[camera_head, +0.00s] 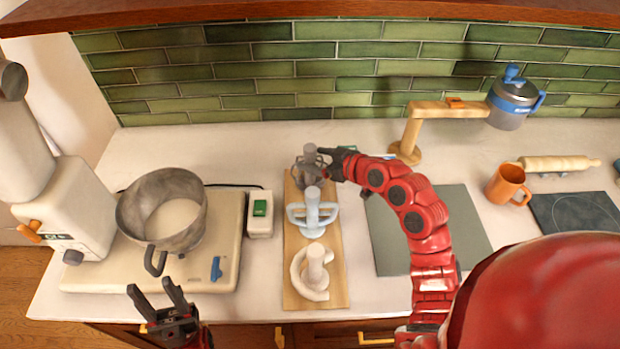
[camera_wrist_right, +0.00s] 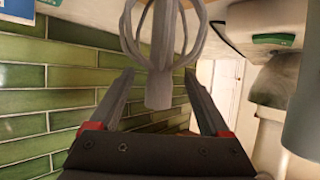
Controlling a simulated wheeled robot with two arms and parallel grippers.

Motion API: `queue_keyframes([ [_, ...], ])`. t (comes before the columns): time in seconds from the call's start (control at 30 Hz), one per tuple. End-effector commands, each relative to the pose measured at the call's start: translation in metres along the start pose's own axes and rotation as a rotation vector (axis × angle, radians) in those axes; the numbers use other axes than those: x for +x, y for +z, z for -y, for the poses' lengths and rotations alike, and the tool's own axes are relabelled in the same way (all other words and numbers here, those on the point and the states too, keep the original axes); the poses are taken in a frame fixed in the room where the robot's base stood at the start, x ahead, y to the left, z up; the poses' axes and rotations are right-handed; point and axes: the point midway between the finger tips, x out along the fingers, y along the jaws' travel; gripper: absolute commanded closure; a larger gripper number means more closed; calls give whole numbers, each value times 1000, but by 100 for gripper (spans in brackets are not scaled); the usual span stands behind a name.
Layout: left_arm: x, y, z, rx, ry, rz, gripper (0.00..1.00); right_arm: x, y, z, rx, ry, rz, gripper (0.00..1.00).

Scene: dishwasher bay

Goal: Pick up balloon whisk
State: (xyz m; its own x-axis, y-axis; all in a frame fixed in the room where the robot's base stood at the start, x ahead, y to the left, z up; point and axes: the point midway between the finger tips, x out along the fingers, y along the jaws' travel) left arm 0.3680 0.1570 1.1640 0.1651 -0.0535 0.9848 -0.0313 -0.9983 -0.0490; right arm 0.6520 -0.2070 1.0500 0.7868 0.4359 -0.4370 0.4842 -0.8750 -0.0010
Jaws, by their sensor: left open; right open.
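The balloon whisk (camera_head: 310,153) is grey with wire loops and stands at the far end of a wooden board (camera_head: 320,292). In the right wrist view the whisk (camera_wrist_right: 158,88) shows its shaft between my right gripper's fingertips, with its loops at the top edge. My right gripper (camera_head: 327,161) is open at the whisk's right side; in its wrist view the gripper (camera_wrist_right: 157,90) has a gap on both sides of the shaft. My left gripper (camera_head: 153,290) is open and empty, low at the front left, far from the whisk.
A pale blue beater (camera_head: 313,212) and a cream hook (camera_head: 315,270) stand nearer on the board. A steel bowl (camera_head: 165,208) on a mixer base is at the left. A grey mat (camera_head: 395,248) lies right of the board under my right arm. A tiled wall (camera_head: 270,70) rises behind.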

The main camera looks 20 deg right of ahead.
Motion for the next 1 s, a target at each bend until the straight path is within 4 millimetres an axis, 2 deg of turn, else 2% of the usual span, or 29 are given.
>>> queue_keyframes([
  [0.03,-4,1,0,0,0,0,50,9,1,2,-2,-3,-2,20],
  [0.13,-5,1,0,0,0,0,50,20,0,1,-1,-1,-2,20],
  [0.43,-5,1,0,0,0,0,50,23,0,0,0,1,-2,21],
  [0.87,-5,1,0,0,0,0,50,23,0,0,0,1,-1,99],
  [1.0,-5,1,0,0,0,0,50,23,1,0,0,1,2,100],
])
